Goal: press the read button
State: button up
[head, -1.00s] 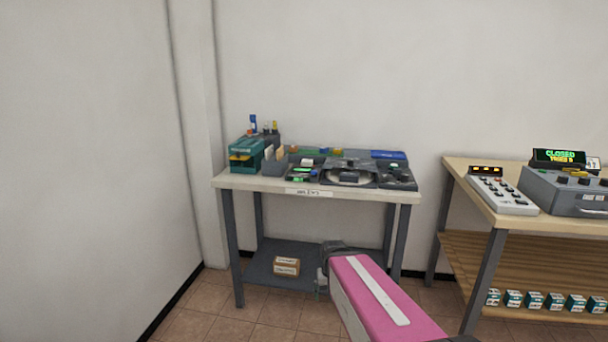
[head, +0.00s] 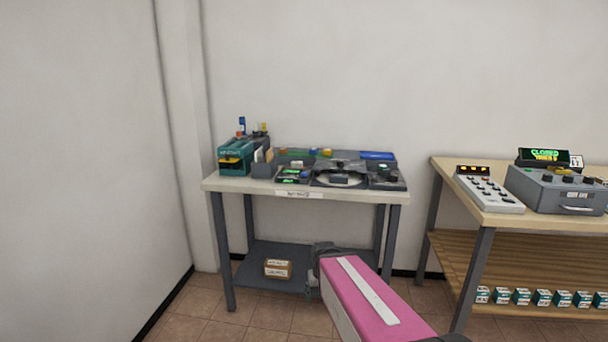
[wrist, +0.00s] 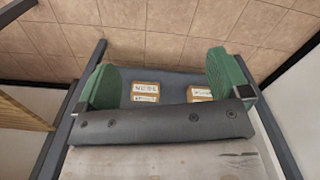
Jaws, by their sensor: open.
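A small table (head: 225,184) against the wall carries several grey devices. One has a small green-lit display (head: 291,172), and beside it is a unit with a round pale dial (head: 325,180). I cannot make out which control is the read button; labels are too small to read. My arm, with a pink link, reaches forward low in front of the table. My gripper (head: 312,287) is below the tabletop's height in the head view. In the wrist view its two green fingers stand wide apart (wrist: 165,82), open and with nothing gripped between them.
A teal box (head: 236,157) stands at the table's left end. A cardboard box (head: 278,269) lies on the lower shelf. A wall closes the left.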

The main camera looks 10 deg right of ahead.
grip_shut()
dwell(1.5)
